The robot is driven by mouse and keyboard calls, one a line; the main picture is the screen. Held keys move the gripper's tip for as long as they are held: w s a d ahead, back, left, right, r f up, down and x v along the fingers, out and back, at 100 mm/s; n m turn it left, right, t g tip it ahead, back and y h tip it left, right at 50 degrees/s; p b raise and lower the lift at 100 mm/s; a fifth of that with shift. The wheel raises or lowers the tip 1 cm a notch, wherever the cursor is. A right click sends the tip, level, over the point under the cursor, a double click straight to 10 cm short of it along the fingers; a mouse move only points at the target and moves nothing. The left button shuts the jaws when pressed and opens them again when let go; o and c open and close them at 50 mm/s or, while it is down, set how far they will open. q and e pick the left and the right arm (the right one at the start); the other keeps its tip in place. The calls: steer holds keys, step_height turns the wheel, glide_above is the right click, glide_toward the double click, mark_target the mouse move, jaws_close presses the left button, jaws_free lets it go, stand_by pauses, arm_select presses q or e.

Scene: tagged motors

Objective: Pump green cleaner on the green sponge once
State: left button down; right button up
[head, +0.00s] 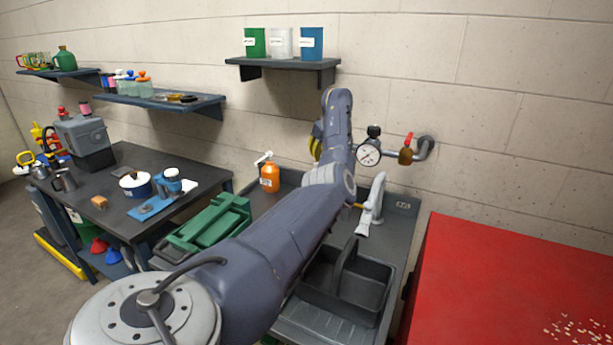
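No green pump bottle or green sponge can be made out; my arm covers part of the sink counter. An orange bottle with a white pump top (269,175) stands upright at the back of the counter, left of my arm. My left arm reaches from the bottom left across the counter and bends up in front of the wall. A yellow and black part (317,142) shows beside its raised link and may be my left gripper; its fingers are not clear. My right gripper is not in view.
A green caddy (207,230) and a dark divided caddy (345,284) sit left and right of my arm. A pale faucet-like piece (372,205), a gauge (368,153) and a red valve (408,142) are behind. A red surface (490,285) lies right.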

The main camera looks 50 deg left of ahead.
arm_select(q)
steer(key=shift+f, duration=1)
steer(key=shift+f, duration=1.15)
steer(key=shift+r, duration=2.5)
steer(key=shift+r, duration=3)
